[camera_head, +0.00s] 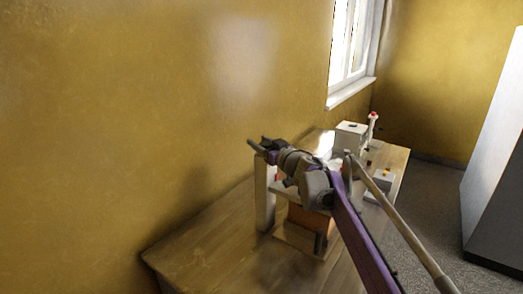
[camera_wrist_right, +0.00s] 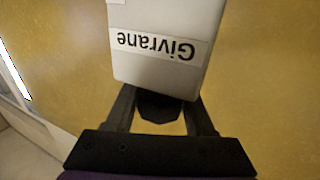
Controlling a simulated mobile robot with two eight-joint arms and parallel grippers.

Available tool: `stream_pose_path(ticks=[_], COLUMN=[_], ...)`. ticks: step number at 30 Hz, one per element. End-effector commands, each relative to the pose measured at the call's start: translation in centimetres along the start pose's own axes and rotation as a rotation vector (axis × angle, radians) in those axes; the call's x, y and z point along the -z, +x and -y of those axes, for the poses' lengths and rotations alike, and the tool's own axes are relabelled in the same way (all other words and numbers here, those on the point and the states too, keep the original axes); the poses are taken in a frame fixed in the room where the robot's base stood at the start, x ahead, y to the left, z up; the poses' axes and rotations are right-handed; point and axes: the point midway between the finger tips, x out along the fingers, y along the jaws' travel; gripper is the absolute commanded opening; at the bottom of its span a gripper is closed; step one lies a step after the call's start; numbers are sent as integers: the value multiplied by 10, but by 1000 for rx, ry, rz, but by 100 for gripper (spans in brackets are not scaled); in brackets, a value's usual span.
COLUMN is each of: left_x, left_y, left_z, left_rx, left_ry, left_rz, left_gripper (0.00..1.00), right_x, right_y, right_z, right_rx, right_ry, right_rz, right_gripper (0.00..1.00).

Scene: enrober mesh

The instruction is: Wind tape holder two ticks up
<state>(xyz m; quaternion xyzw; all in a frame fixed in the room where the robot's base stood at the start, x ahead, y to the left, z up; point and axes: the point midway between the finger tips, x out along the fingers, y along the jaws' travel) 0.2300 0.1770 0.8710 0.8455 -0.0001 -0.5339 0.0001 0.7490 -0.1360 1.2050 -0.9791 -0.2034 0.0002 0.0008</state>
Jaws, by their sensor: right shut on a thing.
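My right gripper (camera_head: 262,147) is at the top of a pale post (camera_head: 264,200) on a wooden table, with my purple arm reaching in from the lower right. In the right wrist view its fingers are shut on a black knob (camera_wrist_right: 160,107). The knob sits at the end of a pale grey body (camera_wrist_right: 165,70) with an upside-down label reading "Givrane". I cannot make out tick marks, or which part is the tape holder. My arm hides much of the machine in the head view. My left gripper is not in view.
An orange-brown block (camera_head: 311,228) stands beside the post under my arm. Farther back on the table (camera_head: 205,240) are a white box (camera_head: 350,135), a red-topped post (camera_head: 372,125) and a small control box (camera_head: 382,182). The yellow wall is close behind. The table's near left is clear.

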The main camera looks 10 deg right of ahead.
Motion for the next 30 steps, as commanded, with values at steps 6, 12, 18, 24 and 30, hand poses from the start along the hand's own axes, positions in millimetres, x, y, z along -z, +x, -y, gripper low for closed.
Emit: stream_pose_path(ticks=[6, 12, 18, 24, 30], left_x=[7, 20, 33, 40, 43], left_y=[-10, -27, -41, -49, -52], left_z=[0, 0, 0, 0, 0], left_rx=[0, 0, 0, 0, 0], left_ry=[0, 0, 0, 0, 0], left_rz=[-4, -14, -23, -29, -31], left_gripper=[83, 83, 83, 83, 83], right_x=[2, 4, 4, 3, 2], right_y=[0, -1, -2, -4, -4], right_z=[4, 9, 13, 16, 17], right_rx=[198, 359, 480, 551, 579], right_ry=[-4, -5, -4, -3, -1], right_rz=[2, 1, 0, 0, -1], right_gripper=[0, 0, 0, 0, 0])
